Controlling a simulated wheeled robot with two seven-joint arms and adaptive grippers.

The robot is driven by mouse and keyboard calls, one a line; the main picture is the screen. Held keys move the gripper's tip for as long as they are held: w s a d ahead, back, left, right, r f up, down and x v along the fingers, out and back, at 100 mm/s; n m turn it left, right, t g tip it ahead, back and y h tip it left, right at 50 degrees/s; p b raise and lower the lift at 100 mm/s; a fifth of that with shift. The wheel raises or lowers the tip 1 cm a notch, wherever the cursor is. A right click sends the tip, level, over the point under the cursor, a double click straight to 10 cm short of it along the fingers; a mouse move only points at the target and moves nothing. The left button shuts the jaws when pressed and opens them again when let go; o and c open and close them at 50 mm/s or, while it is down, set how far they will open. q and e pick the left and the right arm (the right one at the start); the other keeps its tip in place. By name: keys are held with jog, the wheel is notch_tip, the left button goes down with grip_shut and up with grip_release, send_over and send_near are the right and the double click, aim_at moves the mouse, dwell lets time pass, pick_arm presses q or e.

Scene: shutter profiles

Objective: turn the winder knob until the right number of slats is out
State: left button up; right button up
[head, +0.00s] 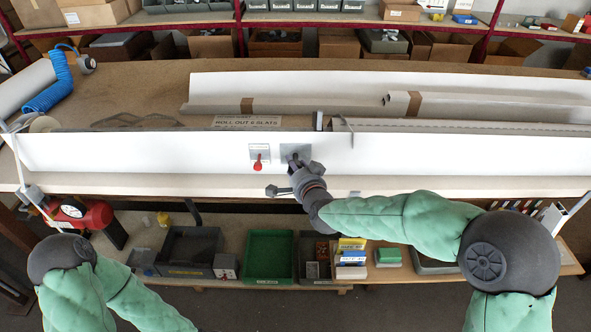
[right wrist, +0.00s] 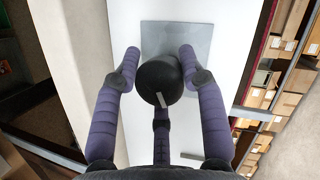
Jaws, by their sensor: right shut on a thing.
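The winder knob (right wrist: 158,82) is a black ball with a pale mark on it, in front of a grey square plate (right wrist: 176,40) on a white panel. My right gripper (right wrist: 159,60) has its fingers around the knob, one on each side and one below, shut on it. In the head view my right gripper (head: 294,163) covers most of the knob, in front of the plate (head: 296,148). A sign (head: 247,122) reading "ROLL OUT ... SLATS" stands behind the panel; its number is too small to be sure of. How many slats are out cannot be told. My left gripper is out of view.
A red lever (head: 258,162) hangs under a white label left of the knob. The long white panel (head: 130,152) runs along the bench front. A green bin (head: 269,256) and dark bins stand on the shelf below. A red machine (head: 82,213) stands at left.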

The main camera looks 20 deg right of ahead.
jog(key=shift+w+d+r, duration=0.2)
jog(key=shift+r, duration=0.4)
jog(key=o, duration=1.1)
jog(key=shift+f, duration=0.2)
jog(key=shift+s+f, duration=0.1)
jog(key=shift+f, duration=0.05)
jog(key=shift+s, duration=0.1)
jog(key=v, duration=1.1)
jog(key=shift+s, duration=0.4)
